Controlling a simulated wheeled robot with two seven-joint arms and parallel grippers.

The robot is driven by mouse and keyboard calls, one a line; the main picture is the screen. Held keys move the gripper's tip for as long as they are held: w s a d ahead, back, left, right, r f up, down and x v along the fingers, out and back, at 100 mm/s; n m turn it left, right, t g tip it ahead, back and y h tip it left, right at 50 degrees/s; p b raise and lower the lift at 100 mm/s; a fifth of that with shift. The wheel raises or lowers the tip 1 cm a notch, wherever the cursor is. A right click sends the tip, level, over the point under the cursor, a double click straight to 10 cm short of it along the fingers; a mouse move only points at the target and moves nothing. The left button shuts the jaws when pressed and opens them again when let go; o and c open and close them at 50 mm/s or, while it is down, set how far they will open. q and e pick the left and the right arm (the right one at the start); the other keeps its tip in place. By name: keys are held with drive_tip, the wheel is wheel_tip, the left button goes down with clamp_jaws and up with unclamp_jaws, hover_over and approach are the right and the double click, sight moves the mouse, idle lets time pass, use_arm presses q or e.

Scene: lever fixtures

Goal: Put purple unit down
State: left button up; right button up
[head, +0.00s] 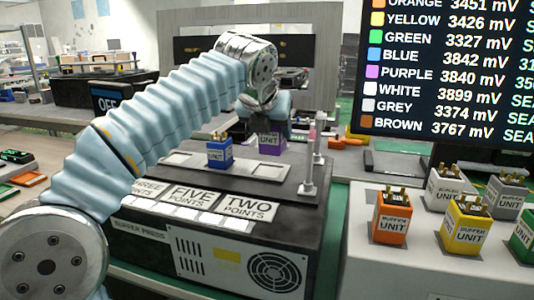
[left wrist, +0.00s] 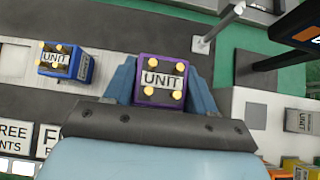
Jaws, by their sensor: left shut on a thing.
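The purple unit (head: 270,146) is a small block with a "UNIT" label. My left gripper (head: 266,122) is shut on it above the black buffer press (head: 145,230), right of the blue unit. I cannot tell whether its base touches the press. In the left wrist view the purple unit (left wrist: 162,80) sits between the two blue fingers, its gold terminals facing the camera. The blue unit (head: 219,152) stands upright on the press top; it also shows at the left of the left wrist view (left wrist: 65,61). My right gripper is not in view.
Labels (head: 193,197) line the press front edge. A metal post (head: 308,180) stands at its right. Orange (head: 391,219), yellow (head: 465,227), green, white and grey units stand on a pale block (head: 405,270) at right. A screen (head: 447,70) shows voltages by colour.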

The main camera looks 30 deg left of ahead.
sight(268, 149)
use_arm(q)
drive_tip(key=shift+w+a+f, duration=0.3)
drive_tip(key=shift+a+f, duration=0.1)
drive_tip(key=shift+f, duration=0.2)
drive_tip(key=f, duration=0.1)
drive_tip(key=a+f, duration=0.1)
drive_tip(key=w+f+b, duration=0.1)
drive_tip(key=f, duration=0.1)
drive_tip(key=shift+a, duration=0.15)
drive_tip(key=shift+f, duration=0.4)
drive_tip(key=shift+f, duration=0.1)
drive_tip(key=o, duration=1.1)
drive_tip(key=shift+o, duration=0.2)
drive_tip(key=shift+r, duration=0.2)
drive_tip(key=p+v, duration=0.1)
drive_tip(key=v, duration=1.1)
